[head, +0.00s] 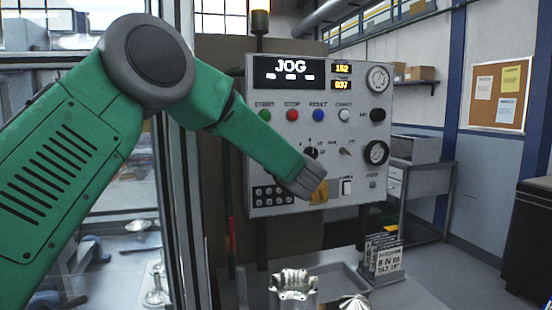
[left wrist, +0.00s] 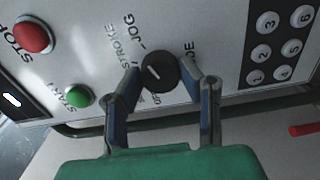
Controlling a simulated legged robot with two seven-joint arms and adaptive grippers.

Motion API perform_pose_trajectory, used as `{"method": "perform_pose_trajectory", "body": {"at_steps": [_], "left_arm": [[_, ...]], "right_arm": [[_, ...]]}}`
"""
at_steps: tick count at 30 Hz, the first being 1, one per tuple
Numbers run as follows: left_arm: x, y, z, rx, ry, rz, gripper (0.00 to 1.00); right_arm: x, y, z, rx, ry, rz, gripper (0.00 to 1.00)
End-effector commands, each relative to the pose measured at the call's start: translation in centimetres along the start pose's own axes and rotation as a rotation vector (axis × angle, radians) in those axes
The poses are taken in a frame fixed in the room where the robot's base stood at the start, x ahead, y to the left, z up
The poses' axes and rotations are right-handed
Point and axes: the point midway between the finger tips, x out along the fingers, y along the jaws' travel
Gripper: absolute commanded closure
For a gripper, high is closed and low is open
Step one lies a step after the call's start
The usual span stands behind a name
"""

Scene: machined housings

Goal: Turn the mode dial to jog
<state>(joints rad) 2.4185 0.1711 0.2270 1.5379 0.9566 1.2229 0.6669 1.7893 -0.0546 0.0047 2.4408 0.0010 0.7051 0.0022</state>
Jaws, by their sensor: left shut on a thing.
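The mode dial (left wrist: 165,75) is a round black knob with a short white mark, in the left wrist view. The labels STROKE and JOG are printed beside it. Its mark slants to the upper left of that view; I cannot tell exactly which label it points at. My left gripper (left wrist: 162,77) has one finger on each side of the dial and is shut on it. In the head view my green left arm crosses in front of the grey control panel (head: 350,100) and hides the dial and fingers. The panel's display (head: 291,71) reads JOG. My right gripper is not in view.
A green START button (left wrist: 79,96), a red STOP button (left wrist: 33,36) and a number keypad (left wrist: 280,45) are close to the dial. Another black dial (head: 311,152) is on the panel. Below stand a metal housing (head: 293,291) and a card rack (head: 383,258).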

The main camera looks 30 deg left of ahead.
Motion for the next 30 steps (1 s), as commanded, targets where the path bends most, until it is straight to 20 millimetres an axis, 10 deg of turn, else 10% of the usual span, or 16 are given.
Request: {"method": "perform_pose_trajectory", "body": {"at_steps": [1,2,3,16,30], "left_arm": [[0.2,-0.5,-0.3,0.004,0.007,-0.009,0.96],[0.2,-0.5,-0.3,0.004,0.007,-0.008,0.6],[0.2,-0.5,-0.3,0.003,0.007,-0.008,0.46],[-1.1,0.1,0.0,0.001,0.001,0.001,0.46],[-9.8,-0.2,-0.1,0.002,0.003,-0.003,0.46]], "right_arm": [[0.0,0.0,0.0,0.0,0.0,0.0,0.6],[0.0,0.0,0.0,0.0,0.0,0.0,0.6],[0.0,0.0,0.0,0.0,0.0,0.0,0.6],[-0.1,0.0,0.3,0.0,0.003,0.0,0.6],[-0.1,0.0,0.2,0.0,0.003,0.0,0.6]]}}
